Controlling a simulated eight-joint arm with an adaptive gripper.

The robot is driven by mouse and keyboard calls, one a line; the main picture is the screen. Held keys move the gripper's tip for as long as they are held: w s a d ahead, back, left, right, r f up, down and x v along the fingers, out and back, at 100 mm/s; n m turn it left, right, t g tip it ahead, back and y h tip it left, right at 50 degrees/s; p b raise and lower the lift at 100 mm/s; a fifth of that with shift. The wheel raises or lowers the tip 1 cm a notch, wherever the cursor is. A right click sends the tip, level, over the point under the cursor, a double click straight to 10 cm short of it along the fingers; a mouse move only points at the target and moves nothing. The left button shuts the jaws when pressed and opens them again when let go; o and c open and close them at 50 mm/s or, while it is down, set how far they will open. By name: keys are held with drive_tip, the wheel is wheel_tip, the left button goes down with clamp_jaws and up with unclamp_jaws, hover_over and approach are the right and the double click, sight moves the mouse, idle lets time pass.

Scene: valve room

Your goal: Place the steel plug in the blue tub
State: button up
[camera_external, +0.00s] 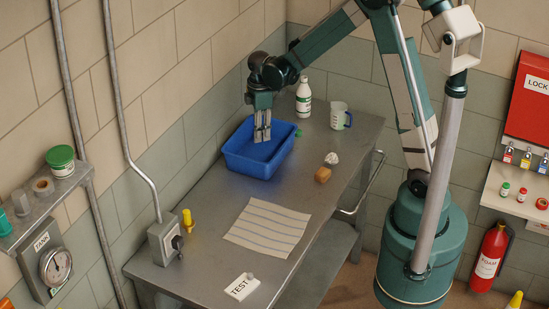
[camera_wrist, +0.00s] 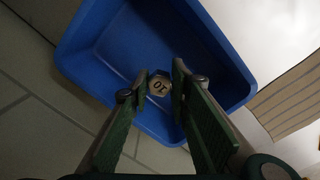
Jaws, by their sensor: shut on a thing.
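The blue tub (camera_external: 247,168) stands on the grey bench near the wall; it also fills much of the wrist view (camera_wrist: 105,45). My gripper (camera_external: 262,138) points down over the tub, its fingertips at about the tub's opening in the picture. In the wrist view, the steel plug (camera_wrist: 159,84), a hexagonal head marked "10", sits between the two green-padded fingers. My gripper is shut on it, with the tub behind it. The plug is too small to make out in the external view. I cannot tell its exact height above the tub floor.
A white bottle (camera_external: 304,98) and a mug (camera_external: 340,117) stand behind the tub.

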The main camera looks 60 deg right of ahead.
sight(261, 156)
drive_tip(key=shift+f, duration=1.9)
drive_tip(key=shift+f, duration=2.05)
drive_tip(key=shift+f+b, duration=0.2)
drive_tip(key=shift+b, duration=0.15)
drive_tip(key=o, duration=0.9)
drive_tip(key=shift+r, duration=0.25)
drive_tip(key=shift+r+p, duration=0.45)
drive_tip(key=shift+r, duration=5.5)
